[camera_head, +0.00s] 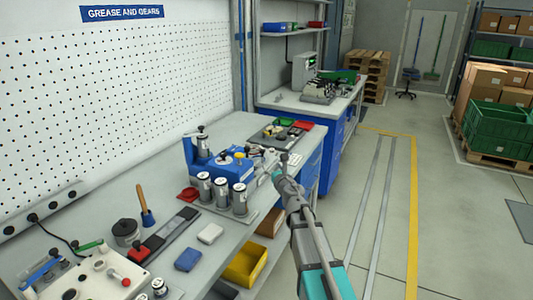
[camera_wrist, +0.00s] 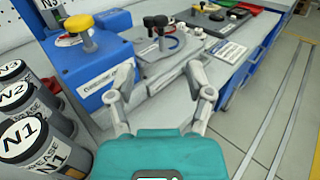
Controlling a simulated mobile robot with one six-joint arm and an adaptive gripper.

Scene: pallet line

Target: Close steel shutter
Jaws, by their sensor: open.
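My gripper (camera_head: 282,168) is over the front part of the bench, right of the blue unit. In the wrist view my gripper (camera_wrist: 160,88) is open, its two fingers apart with nothing between them. Just beyond the fingers is a grey metal plate device (camera_wrist: 150,62) with black knobs (camera_wrist: 156,24) and a red and blue marked dial. This may be the steel shutter, but I cannot tell for sure, nor its position. Left of it stands a blue box (camera_wrist: 92,72) with a yellow knob; the blue unit also shows in the head view (camera_head: 203,160).
Grease canisters (camera_wrist: 28,135) marked N1, N2 and N3 stand close at left. A dark tray (camera_head: 275,133) and a red bin (camera_head: 303,124) lie behind the device. A yellow bin (camera_head: 245,265) sits under the bench edge. The floor aisle at right is clear.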

